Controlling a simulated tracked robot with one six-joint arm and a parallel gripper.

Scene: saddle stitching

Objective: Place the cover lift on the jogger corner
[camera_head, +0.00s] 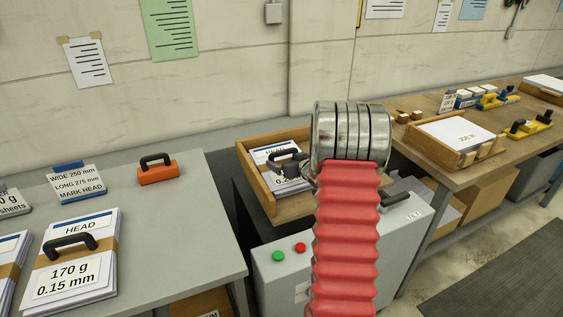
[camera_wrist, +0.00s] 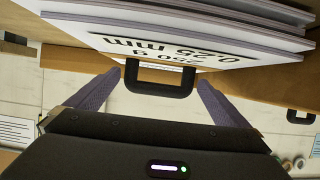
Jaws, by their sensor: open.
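The cover lift (camera_head: 264,154), a stack of sheets with a HEAD label and a black handle, lies in the wooden corner tray (camera_head: 252,180) of the jogger (camera_head: 277,283). In the wrist view the cover lift (camera_wrist: 205,35) shows upside down with a label reading 250 g, 0.25 mm. Its black handle (camera_wrist: 158,90) lies between the fingertips of my gripper (camera_wrist: 159,82). The fingers are open, one on each side, with a gap to the handle. In the head view my arm's silver wrist and red sleeve hide most of the gripper and part of the tray.
A grey table (camera_head: 190,210) at left holds a 170 g stack (camera_head: 75,275), an orange handled block (camera_head: 157,174) and signs. A wooden bench at right holds a tray of sheets (camera_head: 455,135) and yellow tools (camera_head: 528,125). The jogger's front has green and red buttons.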

